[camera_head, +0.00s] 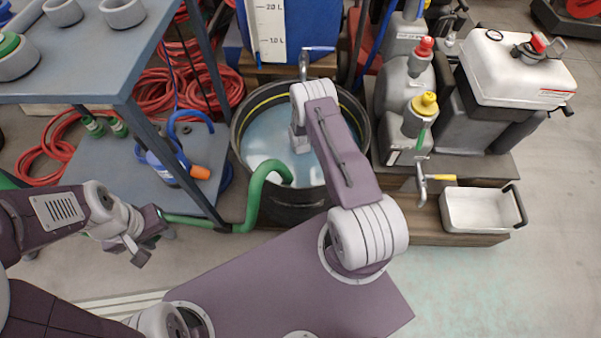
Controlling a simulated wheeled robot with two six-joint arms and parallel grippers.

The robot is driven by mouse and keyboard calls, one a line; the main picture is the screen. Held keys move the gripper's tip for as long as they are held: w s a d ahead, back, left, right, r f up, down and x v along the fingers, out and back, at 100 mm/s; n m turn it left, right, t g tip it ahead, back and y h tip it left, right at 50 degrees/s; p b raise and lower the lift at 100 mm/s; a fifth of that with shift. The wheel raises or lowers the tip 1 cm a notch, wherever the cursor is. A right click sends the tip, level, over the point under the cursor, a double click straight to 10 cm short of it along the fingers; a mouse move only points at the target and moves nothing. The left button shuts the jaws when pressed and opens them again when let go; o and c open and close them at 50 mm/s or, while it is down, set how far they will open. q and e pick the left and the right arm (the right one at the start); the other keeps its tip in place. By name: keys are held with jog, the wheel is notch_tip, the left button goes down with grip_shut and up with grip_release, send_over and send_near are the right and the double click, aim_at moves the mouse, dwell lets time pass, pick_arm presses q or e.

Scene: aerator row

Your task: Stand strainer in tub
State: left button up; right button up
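The round black tub (236,152) stands at the centre, with a yellow line inside its rim and pale bluish water in it. I cannot make out a strainer anywhere in the view. My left gripper (149,238) is at the left, in front of the tub and well apart from it. Its fingers look spread, with nothing seen between them. My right arm reaches forward over the tub. Its wrist end hangs over the water, and its gripper is hidden behind the arm.
A green hose (256,191) curves over the tub's front left rim. A grey table (95,75) with grey rings stands at the left. Grey canisters (408,128), a tap and a white tray (483,209) are at the right. The floor at the lower right is clear.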

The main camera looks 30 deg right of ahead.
jog(key=shift+f+b, duration=0.3)
jog(key=shift+f, duration=0.1)
jog(key=o, duration=1.8)
notch_tip(320, 180, up, 9)
jog(key=p, duration=0.7)
jog(key=shift+r, duration=0.2)
jog(key=shift+f, duration=0.15)
